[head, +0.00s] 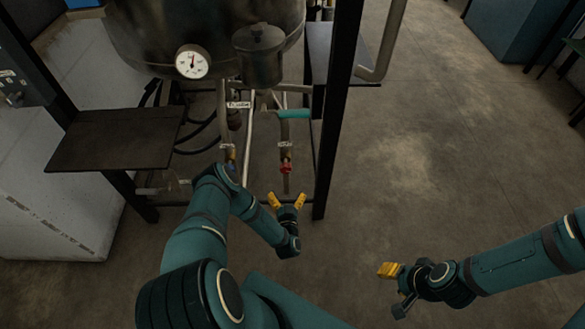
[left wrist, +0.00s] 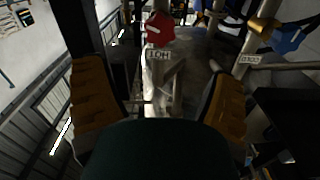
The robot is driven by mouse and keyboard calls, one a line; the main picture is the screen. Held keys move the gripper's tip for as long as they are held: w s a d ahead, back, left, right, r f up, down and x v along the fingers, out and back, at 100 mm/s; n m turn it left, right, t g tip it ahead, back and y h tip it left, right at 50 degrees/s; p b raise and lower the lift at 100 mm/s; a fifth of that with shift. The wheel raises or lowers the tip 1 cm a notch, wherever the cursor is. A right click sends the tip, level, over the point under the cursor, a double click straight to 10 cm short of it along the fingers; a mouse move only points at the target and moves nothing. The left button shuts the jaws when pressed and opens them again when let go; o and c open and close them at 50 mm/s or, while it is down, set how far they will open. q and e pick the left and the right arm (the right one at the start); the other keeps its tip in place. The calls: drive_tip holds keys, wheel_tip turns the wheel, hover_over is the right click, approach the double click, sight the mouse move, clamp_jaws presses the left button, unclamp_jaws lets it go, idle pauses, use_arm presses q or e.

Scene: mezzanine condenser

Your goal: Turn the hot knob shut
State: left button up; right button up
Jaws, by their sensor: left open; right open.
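The red hot knob (head: 286,167) sits on a vertical pipe below a small white label (head: 285,146). In the left wrist view the red knob (left wrist: 159,30) is at the top centre, beside a label (left wrist: 159,54) that appears upside down. My left gripper (head: 287,201) is open and empty, its yellow fingers pointing towards the red knob and still apart from it. In the left wrist view its fingers (left wrist: 160,98) stand wide on either side. My right gripper (head: 389,270) is open and empty, over the floor at the lower right.
A blue knob (head: 230,168) on a neighbouring pipe is left of the red one, close to my left arm. A dark post (head: 338,110) stands right of the pipes. A dark shelf (head: 115,140) juts out at left. The floor (head: 440,140) at right is clear.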

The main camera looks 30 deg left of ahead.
sight(286, 170)
use_arm(q)
drive_tip(key=b+x, duration=0.3)
drive_tip(key=x, duration=0.9)
drive_tip(key=shift+w+a, duration=0.1)
drive_tip(key=shift+w, duration=0.15)
drive_tip(key=c, duration=1.2)
